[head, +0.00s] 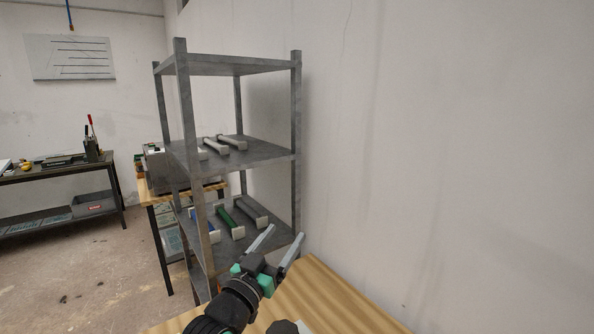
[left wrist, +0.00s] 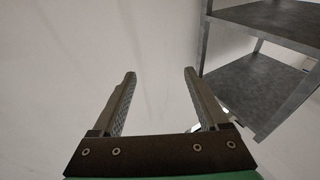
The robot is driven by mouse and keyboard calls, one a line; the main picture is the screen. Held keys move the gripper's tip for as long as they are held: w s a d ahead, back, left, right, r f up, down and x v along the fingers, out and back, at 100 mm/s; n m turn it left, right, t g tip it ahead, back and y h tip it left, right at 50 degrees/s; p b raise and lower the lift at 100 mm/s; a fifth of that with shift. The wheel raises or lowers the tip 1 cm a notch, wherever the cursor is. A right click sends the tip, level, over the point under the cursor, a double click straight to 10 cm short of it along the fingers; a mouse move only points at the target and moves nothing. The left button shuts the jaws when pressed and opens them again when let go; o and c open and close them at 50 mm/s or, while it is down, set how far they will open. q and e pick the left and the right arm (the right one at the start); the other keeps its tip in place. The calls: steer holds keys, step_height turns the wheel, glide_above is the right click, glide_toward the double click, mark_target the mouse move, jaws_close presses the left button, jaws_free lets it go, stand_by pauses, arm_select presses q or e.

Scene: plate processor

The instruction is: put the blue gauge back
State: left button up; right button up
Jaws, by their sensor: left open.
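The blue gauge (head: 211,227) appears to be the blue bar with a pale end block on the lower shelf of the grey metal rack, partly hidden behind the front post. A green gauge (head: 230,222) and a grey gauge (head: 254,211) lie to its right on that shelf. My left gripper (head: 284,234) is open and empty, in front of the shelf's right end and above the wooden table. In the left wrist view its two fingers (left wrist: 160,76) are apart with only wall between them. My right gripper is not in view.
The grey rack (head: 296,110) stands against the wall; its middle shelf holds pale bars (head: 231,142). The wooden table (head: 335,305) is mostly clear where visible. A workbench (head: 60,172) stands at the far left. The rack's shelves also show in the left wrist view (left wrist: 250,85).

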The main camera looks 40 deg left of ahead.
arm_select(q)
steer(key=s+d+r+m+t+h, duration=0.2)
steer(key=s+d+r+t+h, duration=0.2)
steer(key=s+d+r, duration=0.55)
steer(key=s+d+r+m+t+h, duration=0.2)
steer(key=s+d+r+t+h, duration=0.2)
steer(key=s+d+r, duration=0.55)
step_height(320, 180, up, 42)
steer(key=w+p, duration=0.2)
steer(key=p, duration=3.5)
steer(key=shift+w+d, duration=0.15)
steer(key=shift+w, duration=0.25)
steer(key=shift+r, duration=0.1)
